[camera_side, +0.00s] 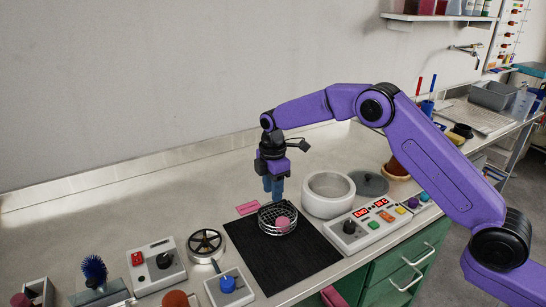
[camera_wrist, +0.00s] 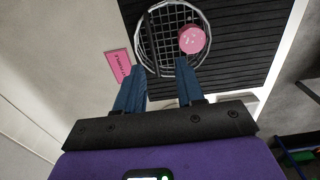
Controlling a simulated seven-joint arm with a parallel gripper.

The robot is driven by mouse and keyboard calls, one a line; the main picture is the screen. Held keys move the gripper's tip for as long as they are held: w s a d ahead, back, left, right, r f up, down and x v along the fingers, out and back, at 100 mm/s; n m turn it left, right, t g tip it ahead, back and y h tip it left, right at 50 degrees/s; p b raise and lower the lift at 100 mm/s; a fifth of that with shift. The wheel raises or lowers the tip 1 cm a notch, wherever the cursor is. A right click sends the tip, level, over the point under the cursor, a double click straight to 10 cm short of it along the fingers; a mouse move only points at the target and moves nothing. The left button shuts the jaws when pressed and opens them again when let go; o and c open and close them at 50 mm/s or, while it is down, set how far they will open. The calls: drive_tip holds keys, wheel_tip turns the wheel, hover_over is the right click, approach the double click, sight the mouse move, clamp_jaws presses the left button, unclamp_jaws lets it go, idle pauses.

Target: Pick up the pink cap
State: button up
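The pink cap (camera_side: 282,222) is a small round pink piece inside a round wire mesh basket (camera_side: 264,224) on a black ribbed mat (camera_side: 300,259). In the wrist view the cap (camera_wrist: 192,39) lies at the right side of the basket (camera_wrist: 151,66). My gripper (camera_side: 273,196) points down just above the back of the basket, with blue fingers. In the wrist view the two fingers of my gripper (camera_wrist: 158,79) are spread apart with nothing between them. The cap is beyond the right fingertip, and I see no contact with it.
A pink label (camera_side: 248,208) lies at the mat's edge. A white round pot (camera_side: 328,194) stands right of the basket, with a control box (camera_side: 365,226) in front of it. A wheel-like metal piece (camera_side: 206,243) and a blue-knobbed box (camera_side: 230,287) stand to the left. The mat's front is clear.

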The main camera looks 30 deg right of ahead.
wheel_tip(320, 180, up, 11)
idle(0.3)
drive_tip(key=s+a+r+m, duration=0.1)
drive_tip(key=s+a+r, duration=0.15)
drive_tip(key=s, duration=0.75)
drive_tip(key=s+d+m, duration=0.1)
drive_tip(key=s+d, duration=0.3)
drive_tip(key=s, duration=0.8)
drive_tip(key=s+d+m, duration=0.2)
drive_tip(key=s+d, duration=0.2)
drive_tip(key=s, duration=0.7)
drive_tip(key=shift+s, duration=0.4)
drive_tip(key=shift+o, duration=1)
drive_tip(key=s+d+f+m, duration=0.1)
drive_tip(key=s+d+f, duration=0.2)
drive_tip(key=s+d, duration=0.4)
drive_tip(key=s, duration=0.3)
drive_tip(key=shift+s+d+f, duration=0.2)
drive_tip(key=shift+d, duration=0.05)
